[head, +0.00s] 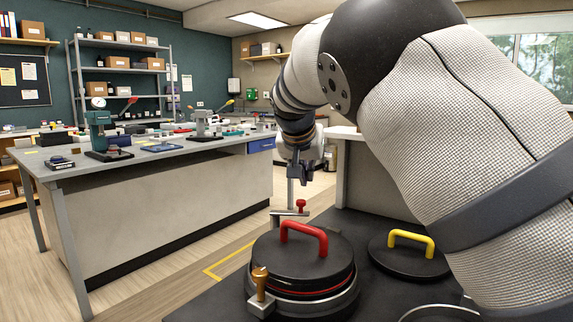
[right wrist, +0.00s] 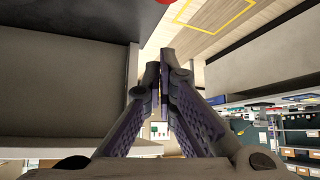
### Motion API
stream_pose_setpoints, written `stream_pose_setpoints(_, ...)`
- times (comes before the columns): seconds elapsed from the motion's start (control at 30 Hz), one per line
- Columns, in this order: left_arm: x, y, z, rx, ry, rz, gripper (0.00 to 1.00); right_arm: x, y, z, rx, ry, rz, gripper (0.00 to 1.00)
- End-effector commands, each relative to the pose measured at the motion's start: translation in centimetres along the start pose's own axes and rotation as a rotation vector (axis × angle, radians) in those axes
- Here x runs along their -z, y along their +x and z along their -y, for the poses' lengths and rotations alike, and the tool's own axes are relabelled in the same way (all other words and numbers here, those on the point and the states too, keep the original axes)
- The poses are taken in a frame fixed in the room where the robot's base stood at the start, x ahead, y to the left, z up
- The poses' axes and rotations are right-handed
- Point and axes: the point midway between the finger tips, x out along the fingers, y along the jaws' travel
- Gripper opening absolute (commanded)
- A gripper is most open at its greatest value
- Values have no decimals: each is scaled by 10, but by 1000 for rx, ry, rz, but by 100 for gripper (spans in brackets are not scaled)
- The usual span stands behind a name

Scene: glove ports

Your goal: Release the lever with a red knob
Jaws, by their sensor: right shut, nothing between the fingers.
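The lever with a red knob (head: 301,204) stands at the back edge of the round black port lid (head: 266,257) with a red handle (head: 304,232). My right gripper (head: 297,182) is shut and empty, pointing down just above the red knob, with a small gap showing in the head view. My left gripper is not in view.
A gold-knobbed clamp (head: 260,282) sits at the front of the red-handled lid. A second black lid with a yellow handle (head: 411,238) lies to the right, near my right arm. A workbench (head: 160,190) with tools stands at left; open floor lies between.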

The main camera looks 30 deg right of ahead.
Motion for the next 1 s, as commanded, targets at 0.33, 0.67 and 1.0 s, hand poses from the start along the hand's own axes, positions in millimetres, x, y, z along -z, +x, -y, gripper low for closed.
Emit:
stream_pose_setpoints(0.33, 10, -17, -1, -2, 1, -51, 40, -22, 1, -1, 6, 3, -10, 0)
stream_pose_setpoints(0.67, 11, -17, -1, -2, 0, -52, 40, -34, 4, 0, 1, 1, -2, 0)
stream_pose_setpoints(1.0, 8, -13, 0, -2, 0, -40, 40, -32, 8, 0, -8, 8, -1, 0)
